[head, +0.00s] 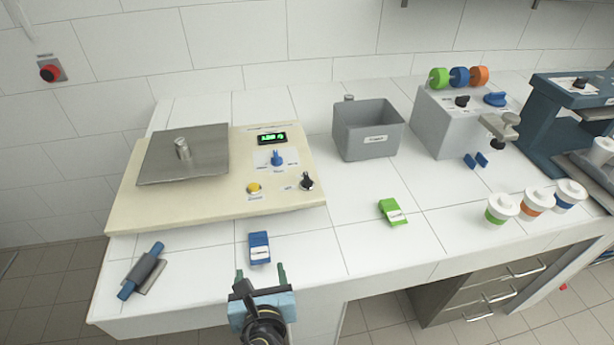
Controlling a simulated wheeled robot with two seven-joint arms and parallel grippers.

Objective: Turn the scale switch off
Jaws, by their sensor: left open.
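The scale (215,200) is a cream box on the left of the white counter. It has a steel plate (205,160) with a small metal weight (182,149) on it. Its display (272,138) is lit green. A blue knob (277,158), a yellow button (254,188) and a black switch knob (306,181) sit on its right side. The labels are too small to read. My left gripper (261,276) is open and empty at the counter's front edge, in front of the scale and below the black switch. My right gripper is not in view.
A blue labelled box (259,248) lies just beyond my left gripper. A blue roller-like tool (142,271) lies to the left. A green box (392,212), a grey bin (368,130), a grey machine (455,122) and lidded cups (536,202) stand to the right.

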